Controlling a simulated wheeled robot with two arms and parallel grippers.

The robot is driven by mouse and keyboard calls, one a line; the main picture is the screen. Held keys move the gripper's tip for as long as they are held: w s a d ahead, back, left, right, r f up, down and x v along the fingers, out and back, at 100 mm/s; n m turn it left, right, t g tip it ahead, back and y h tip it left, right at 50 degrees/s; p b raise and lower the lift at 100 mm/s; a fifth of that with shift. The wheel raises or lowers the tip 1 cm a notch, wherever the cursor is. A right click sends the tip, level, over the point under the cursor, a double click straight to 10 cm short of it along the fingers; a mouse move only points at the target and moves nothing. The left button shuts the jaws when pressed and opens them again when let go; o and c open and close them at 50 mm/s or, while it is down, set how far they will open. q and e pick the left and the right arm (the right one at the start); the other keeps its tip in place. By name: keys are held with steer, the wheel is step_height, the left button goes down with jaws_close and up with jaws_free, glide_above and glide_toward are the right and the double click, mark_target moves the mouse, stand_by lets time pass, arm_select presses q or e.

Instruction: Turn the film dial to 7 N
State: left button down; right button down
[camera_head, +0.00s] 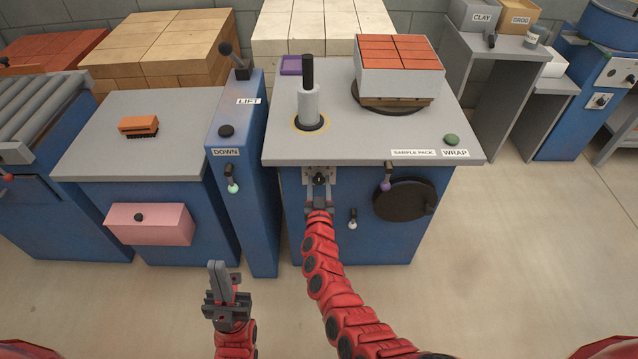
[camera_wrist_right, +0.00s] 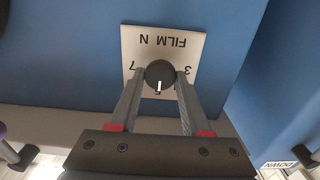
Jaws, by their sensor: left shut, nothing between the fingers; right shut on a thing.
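The film dial (camera_wrist_right: 159,74) is a round black knob on a white plate (camera_wrist_right: 190,42) lettered FILM N, which reads upside down in the right wrist view. Its white pointer line points down in that view, at the partly hidden 5; the 7 is at the left and the 3 at the right. My right gripper (camera_wrist_right: 160,80) is shut on the dial, one finger on each side. In the head view this gripper (camera_head: 319,190) is at the plate (camera_head: 308,175) on the blue cabinet front. My left gripper (camera_head: 220,266) is shut and empty, apart from the cabinets.
The blue LIFT/DOWN column (camera_head: 240,190) stands left, with a pink drawer (camera_head: 150,224) beyond. Open floor lies in front.

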steer(key=m+b, duration=0.1)
steer(key=m, duration=0.1)
steer(key=m+b, duration=0.2)
steer(key=m, duration=0.1)
steer(key=shift+d+f+m+b, duration=0.1)
steer(key=shift+f+m+b, duration=0.2)
steer(key=m+b, duration=0.2)
steer(key=m, duration=0.1)
steer(key=shift+d+m, duration=0.1)
steer(key=shift+m, duration=0.2)
steer(key=m+b, duration=0.4)
steer(key=m, duration=0.1)
steer(key=shift+f, duration=0.1)
steer(key=shift+m+b, duration=0.85)
steer(key=shift+m, duration=0.95)
steer(key=shift+r, duration=0.2)
steer(key=shift+c, duration=1.9)
jaws_free()
